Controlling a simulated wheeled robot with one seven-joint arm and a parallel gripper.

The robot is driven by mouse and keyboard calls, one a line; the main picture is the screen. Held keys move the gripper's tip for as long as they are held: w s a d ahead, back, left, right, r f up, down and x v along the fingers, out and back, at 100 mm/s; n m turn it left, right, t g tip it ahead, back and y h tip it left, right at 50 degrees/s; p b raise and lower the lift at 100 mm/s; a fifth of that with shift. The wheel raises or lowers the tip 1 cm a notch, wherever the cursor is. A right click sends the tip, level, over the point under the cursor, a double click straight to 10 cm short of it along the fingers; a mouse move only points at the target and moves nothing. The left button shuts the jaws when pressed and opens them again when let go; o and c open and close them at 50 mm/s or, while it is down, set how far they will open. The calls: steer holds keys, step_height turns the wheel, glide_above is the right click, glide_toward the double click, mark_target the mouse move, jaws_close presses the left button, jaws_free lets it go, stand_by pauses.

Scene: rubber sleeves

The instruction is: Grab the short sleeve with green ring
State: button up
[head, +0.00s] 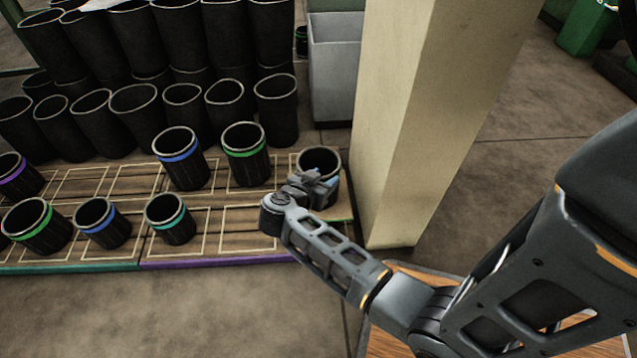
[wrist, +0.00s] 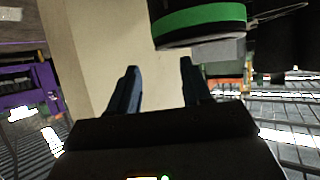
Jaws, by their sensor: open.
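A short black sleeve with a green ring (head: 37,228) stands at the left of the front row in the head view. A taller green-ringed sleeve (head: 246,158) stands in the back row. My gripper (head: 312,184) is at the right end of the pallets, in front of another dark sleeve (head: 319,158) whose ring I cannot make out. In the wrist view my gripper (wrist: 159,66) is open, with nothing between its fingers. A green-ringed sleeve (wrist: 200,20) shows at the top there, apart from the fingers; I cannot tell which one it is.
Blue-ringed sleeves (head: 182,162) and a teal-ringed sleeve (head: 170,220) stand between the green-ringed ones. Plain black sleeves (head: 135,110) crowd behind. A beige pillar (head: 420,110) rises close to the right of my gripper. Floor (head: 200,310) in front is clear.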

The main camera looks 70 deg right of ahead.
mark_target(332, 174)
steer(key=b+x, duration=0.3)
steer(key=x, duration=0.3)
steer(key=shift+d+f+b, duration=0.1)
steer(key=shift+f+b, duration=0.2)
steer(key=shift+b, duration=0.05)
steer(key=shift+d, duration=0.2)
steer(key=shift+c, duration=0.5)
steer(key=c, duration=0.7)
steer(key=shift+s, duration=0.1)
jaws_close()
steer(key=shift+f, duration=0.1)
